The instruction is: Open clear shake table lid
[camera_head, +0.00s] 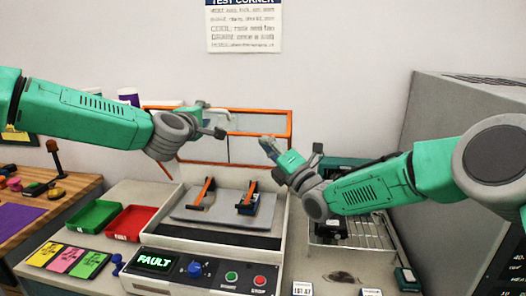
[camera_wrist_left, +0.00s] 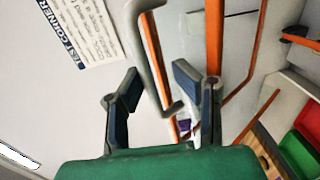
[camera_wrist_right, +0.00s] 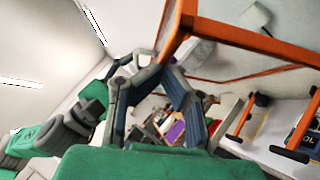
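The clear shake table lid has an orange frame (camera_head: 270,113) and stands raised behind the shake table (camera_head: 226,228). Its frame also shows in the left wrist view (camera_wrist_left: 213,40) and, as a near corner, in the right wrist view (camera_wrist_right: 240,37). A grey lid handle (camera_wrist_left: 152,60) lies across the gap in front of my left fingers. My left gripper (camera_head: 203,122) is open by the lid's upper left part, with no clear grip on the handle.
Two orange-and-black clamps (camera_head: 247,196) stand on the grey plate (camera_head: 222,207). The front panel display (camera_head: 155,261) reads FAULT. Green (camera_head: 93,216) and red (camera_head: 131,222) trays lie left. A wire rack (camera_head: 352,236) and large grey cabinet (camera_head: 440,110) stand right.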

